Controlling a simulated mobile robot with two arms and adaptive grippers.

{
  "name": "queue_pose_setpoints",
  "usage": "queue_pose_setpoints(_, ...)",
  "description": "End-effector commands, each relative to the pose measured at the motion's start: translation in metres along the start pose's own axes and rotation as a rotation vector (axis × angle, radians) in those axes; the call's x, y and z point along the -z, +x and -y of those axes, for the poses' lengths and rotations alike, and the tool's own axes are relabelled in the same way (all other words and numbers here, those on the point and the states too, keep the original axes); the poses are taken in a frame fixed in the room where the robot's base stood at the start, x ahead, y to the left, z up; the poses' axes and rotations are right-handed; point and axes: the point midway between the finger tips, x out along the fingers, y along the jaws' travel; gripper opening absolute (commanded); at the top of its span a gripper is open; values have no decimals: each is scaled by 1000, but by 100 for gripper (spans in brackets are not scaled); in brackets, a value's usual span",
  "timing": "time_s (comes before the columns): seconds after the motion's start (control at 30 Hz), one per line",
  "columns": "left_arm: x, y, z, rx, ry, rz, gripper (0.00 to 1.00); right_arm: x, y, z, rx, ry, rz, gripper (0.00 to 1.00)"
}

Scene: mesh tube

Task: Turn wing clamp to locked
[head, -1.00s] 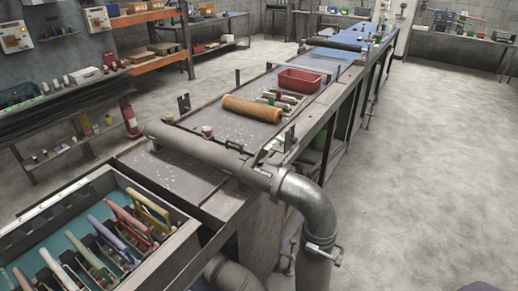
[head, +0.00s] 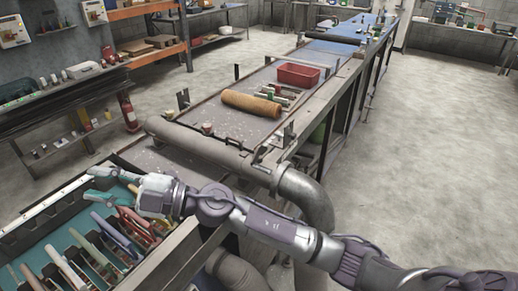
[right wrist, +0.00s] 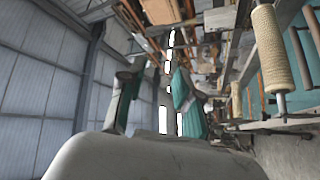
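My right gripper (head: 94,184) hangs over the wooden tray of coloured handles at the left of the head view. Its teal-padded fingers are apart, with nothing between them; the open gripper also shows in the right wrist view (right wrist: 155,98). My right arm crosses the lower head view and covers part of the grey pipe (head: 310,195). The winged metal clamp seen earlier low on this pipe is hidden behind the arm. The gripper is well to the left of that spot. My left gripper is not in view.
The tray (head: 172,258) holds several coloured handles. A long bench carries an orange roller (head: 250,104) and a red bin (head: 298,74). A horizontal pipe (head: 200,146) runs along its near end. The floor (head: 440,150) to the right is clear.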

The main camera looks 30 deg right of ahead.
Motion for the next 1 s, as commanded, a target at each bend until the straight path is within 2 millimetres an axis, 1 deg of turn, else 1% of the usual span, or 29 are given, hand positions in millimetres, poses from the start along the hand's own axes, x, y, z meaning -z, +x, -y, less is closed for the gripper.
queue_pose_setpoints(0.03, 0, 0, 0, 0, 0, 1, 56, -2, 8, 13, 149, -76, -43, 33)
queue_pose_setpoints(0.07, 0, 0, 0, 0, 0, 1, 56, -5, 9, 24, 243, -111, -59, 33)
queue_pose_setpoints(0.1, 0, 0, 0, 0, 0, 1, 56, -13, 7, 36, 372, -156, -67, 33)
queue_pose_setpoints(0.13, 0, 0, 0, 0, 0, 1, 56, -22, 3, 45, 471, -189, -61, 33)
queue_pose_setpoints(0.17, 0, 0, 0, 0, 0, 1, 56, -32, -3, 51, 569, -219, -46, 33)
queue_pose_setpoints(0.2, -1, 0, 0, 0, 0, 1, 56, -50, -14, 57, 701, -256, -12, 33)
queue_pose_setpoints(0.27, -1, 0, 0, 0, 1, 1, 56, -80, -37, 56, 894, -304, 74, 33)
queue_pose_setpoints(0.3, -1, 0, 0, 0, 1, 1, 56, -102, -55, 49, 1017, -330, 152, 33)
queue_pose_setpoints(0.37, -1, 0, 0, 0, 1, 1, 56, -135, -89, 28, 1189, -358, 304, 33)
queue_pose_setpoints(0.4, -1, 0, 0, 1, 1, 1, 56, -154, -113, 7, 1290, -369, 423, 33)
queue_pose_setpoints(0.47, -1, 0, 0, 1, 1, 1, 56, -176, -149, -30, 1413, -371, 613, 33)
queue_pose_setpoints(0.5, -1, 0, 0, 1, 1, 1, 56, -186, -170, -54, 1472, -367, 734, 33)
queue_pose_setpoints(0.57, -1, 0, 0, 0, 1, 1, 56, -193, -199, -89, 1535, -350, 903, 33)
queue_pose_setpoints(0.6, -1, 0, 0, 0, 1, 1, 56, -195, -215, -110, 1562, -336, 1002, 33)
queue_pose_setpoints(0.7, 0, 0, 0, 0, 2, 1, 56, -193, -245, -149, 1600, -304, 1191, 33)
queue_pose_setpoints(0.8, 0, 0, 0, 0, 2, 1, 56, -189, -261, -170, 1612, -280, 1298, 33)
queue_pose_setpoints(0.83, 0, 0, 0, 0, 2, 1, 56, -189, -264, -174, 1614, -276, 1316, 33)
queue_pose_setpoints(0.9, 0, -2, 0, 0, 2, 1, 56, -190, -268, -176, 1617, -269, 1335, 33)
queue_pose_setpoints(1.0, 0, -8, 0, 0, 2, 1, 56, -196, -273, -170, 1620, -267, 1333, 33)
